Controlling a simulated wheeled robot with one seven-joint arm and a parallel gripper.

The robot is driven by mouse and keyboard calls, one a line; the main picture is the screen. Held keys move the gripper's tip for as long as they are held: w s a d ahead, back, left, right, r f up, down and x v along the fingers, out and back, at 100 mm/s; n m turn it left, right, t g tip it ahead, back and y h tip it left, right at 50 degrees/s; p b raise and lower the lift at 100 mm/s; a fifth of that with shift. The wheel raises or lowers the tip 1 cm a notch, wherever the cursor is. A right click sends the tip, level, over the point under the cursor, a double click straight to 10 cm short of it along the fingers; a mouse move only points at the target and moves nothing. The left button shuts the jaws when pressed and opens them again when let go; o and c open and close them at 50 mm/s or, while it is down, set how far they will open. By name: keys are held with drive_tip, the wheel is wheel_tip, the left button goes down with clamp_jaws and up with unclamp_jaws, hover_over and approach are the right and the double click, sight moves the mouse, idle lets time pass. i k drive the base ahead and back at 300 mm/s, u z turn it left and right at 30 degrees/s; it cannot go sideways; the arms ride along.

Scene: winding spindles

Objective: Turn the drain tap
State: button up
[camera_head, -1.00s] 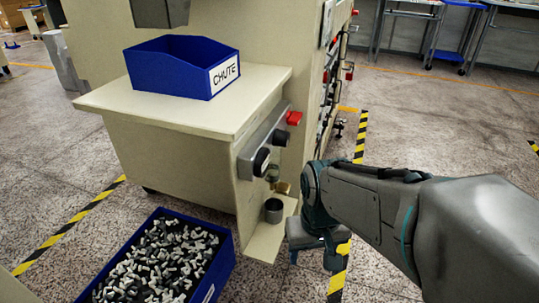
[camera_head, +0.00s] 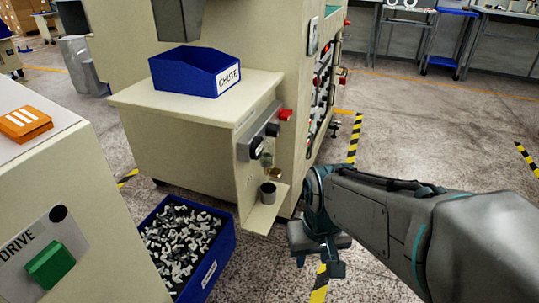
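The drain tap appears to be the small brass-coloured fitting (camera_head: 276,172) low on the side panel of the cream machine. It is too small to make out its handle position. A grey metal cup (camera_head: 268,194) stands on a small ledge just below it. A small glass-like bowl (camera_head: 267,160) hangs beside the tap, under the knobs. My gripper (camera_head: 318,262) is to the right of and nearer than the tap, apart from it. Its two fingers point down with a gap between them and nothing visible in the gap.
A blue chute bin (camera_head: 177,76) sits on the machine's shelf. A blue crate (camera_head: 222,262) of small parts stands on the floor. A console with a green DRIVE switch (camera_head: 50,265) is at near left. The floor at right is clear beyond striped tape.

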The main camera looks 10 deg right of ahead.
sight(276, 173)
drive_tip(key=z, duration=0.55)
drive_tip(key=i, duration=0.55)
drive_tip(key=u, duration=1.3)
